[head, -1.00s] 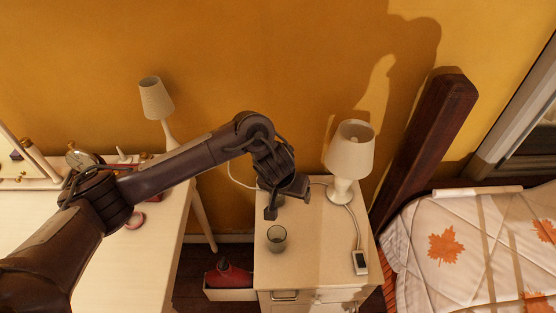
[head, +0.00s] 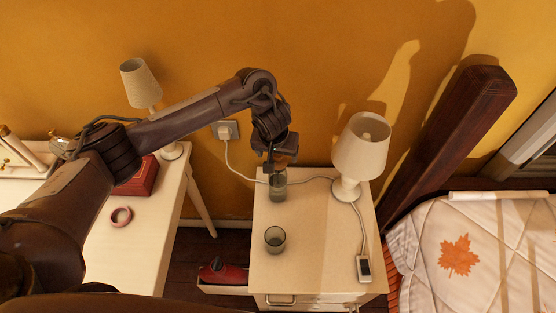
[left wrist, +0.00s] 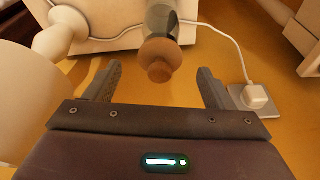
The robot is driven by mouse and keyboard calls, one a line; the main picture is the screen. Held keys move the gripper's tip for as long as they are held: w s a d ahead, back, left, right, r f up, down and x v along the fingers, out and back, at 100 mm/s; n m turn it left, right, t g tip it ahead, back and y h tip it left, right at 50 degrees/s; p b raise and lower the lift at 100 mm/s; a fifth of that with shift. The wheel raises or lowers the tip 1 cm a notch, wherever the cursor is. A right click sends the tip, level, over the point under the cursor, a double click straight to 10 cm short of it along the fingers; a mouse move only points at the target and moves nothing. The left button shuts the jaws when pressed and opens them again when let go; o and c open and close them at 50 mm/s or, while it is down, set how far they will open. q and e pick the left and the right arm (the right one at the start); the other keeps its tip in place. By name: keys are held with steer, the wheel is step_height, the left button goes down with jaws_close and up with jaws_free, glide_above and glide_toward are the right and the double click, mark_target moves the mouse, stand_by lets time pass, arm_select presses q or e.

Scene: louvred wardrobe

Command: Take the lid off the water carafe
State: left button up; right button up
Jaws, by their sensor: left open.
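The water carafe (head: 278,190) is a grey glass vessel standing upright at the back of the white nightstand (head: 322,238). Its round wooden lid (left wrist: 158,58) with a knob shows in the left wrist view, seated on the carafe (left wrist: 162,18). In the head view my left gripper (head: 280,165) hangs over the carafe's top and hides the lid. In the left wrist view my left gripper (left wrist: 157,82) is open, its fingers spread to either side of the lid's knob, with a gap on both sides. My right gripper is not in view.
A glass (head: 275,239) stands in front of the carafe. A white lamp (head: 361,147) and a phone (head: 363,267) on a cable are to the right. A white table (head: 125,252) stands left, with a second lamp (head: 140,83). The wall is close behind.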

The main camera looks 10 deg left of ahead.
arm_select(q)
steer(key=x, duration=0.2)
steer(key=shift+w+f, duration=0.15)
steer(key=shift+f, duration=0.15)
steer(key=c, duration=1)
steer(key=shift+c, duration=0.2)
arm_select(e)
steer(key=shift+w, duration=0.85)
arm_select(q)
steer(key=shift+r, duration=0.15)
